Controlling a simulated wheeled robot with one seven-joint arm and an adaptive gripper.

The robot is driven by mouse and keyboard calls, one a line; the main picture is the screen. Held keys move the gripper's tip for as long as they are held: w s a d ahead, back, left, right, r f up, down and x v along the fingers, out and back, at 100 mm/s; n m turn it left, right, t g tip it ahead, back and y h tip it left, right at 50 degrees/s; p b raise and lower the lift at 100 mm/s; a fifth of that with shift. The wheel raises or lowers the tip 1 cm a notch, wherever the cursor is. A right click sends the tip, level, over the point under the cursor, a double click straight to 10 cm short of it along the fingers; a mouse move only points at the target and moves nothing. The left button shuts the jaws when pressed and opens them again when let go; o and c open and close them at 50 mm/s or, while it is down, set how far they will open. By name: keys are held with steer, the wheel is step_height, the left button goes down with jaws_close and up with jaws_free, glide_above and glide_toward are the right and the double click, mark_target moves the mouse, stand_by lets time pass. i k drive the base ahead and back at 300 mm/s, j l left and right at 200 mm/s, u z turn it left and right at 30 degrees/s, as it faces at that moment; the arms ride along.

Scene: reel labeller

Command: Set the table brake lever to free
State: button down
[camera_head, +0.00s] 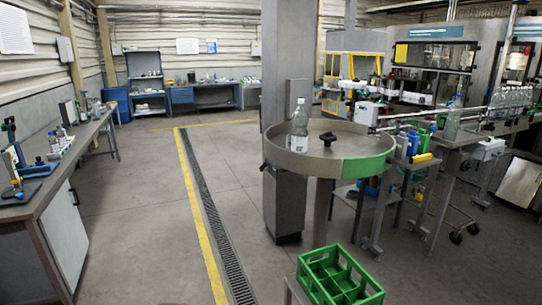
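A round grey rotary table (317,165) stands right of centre, with a green section (368,166) on its front right rim. A clear bottle with a white label (299,128) stands upright on it, left of the middle. A black knob-like part (328,138) sits near the table's centre. A small dark part (265,167) sticks out at the table's left rim and may be the brake lever. It is too small to tell which way it is set. My gripper is not in view.
A green divided crate (340,278) is low in front of the table. A grey column (287,60) stands behind the table. A bench (60,165) with tools runs along the left. A conveyor with bottles and machines is at the right. The floor between bench and table is clear.

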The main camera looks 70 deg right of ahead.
mark_target(264, 167)
steer(key=i+l+z, duration=0.15)
steer(key=i+z, duration=0.25)
steer(key=i+l+z, duration=0.1)
steer(key=i+z, duration=0.2)
steer(key=z, duration=0.15)
steer(key=i+z, duration=0.4)
steer(key=i+j+z, duration=0.2)
steer(key=z, duration=0.2)
steer(key=i+l+z, duration=0.2)
steer(key=i+z, duration=0.15)
steer(key=i+l+z, duration=0.1)
steer(key=i+z, duration=0.55)
steer(key=i, duration=0.15)
